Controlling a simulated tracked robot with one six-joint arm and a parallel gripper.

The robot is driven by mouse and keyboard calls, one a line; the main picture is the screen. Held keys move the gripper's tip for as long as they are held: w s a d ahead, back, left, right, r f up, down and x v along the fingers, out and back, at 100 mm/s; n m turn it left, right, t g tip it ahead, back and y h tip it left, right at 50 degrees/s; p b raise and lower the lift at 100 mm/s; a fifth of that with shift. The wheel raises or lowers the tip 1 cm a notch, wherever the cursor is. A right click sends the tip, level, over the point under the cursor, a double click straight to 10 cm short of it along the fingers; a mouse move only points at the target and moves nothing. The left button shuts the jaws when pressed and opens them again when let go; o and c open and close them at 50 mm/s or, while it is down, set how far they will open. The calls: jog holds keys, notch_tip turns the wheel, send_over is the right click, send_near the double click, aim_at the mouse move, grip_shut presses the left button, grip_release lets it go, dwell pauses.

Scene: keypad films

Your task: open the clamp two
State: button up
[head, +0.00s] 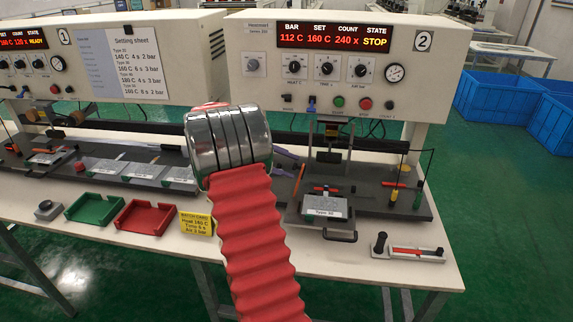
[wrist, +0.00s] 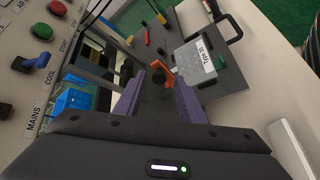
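Machine two (head: 345,75), marked 2, has a fixture (head: 322,207) with a metal plate labelled Type 30 on its dark base. A red bar that looks like the clamp (head: 320,189) lies across the back of that plate. In the wrist view an orange-red clamp part (wrist: 160,67) with a dark knob stands beside the plate (wrist: 195,62). My gripper (wrist: 158,100) has its two purple fingers apart, with the clamp part beyond and between them; no contact is visible. In the head view my red-sleeved arm hides most of the gripper. Whether the clamp is open or closed is unclear.
Machine two's display (head: 334,37) reads 112 C, 160 C, 240 x, STOP. Coloured-handled tools (head: 405,190) stand at the right of the base. Green (head: 94,207) and red (head: 146,216) trays sit at left.

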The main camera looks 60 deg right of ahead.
jog(key=v, duration=1.3)
jog(key=shift+w+a, duration=0.2)
jog(key=shift+w, duration=0.05)
jog(key=shift+r, duration=0.15)
jog(key=shift+c, duration=0.5)
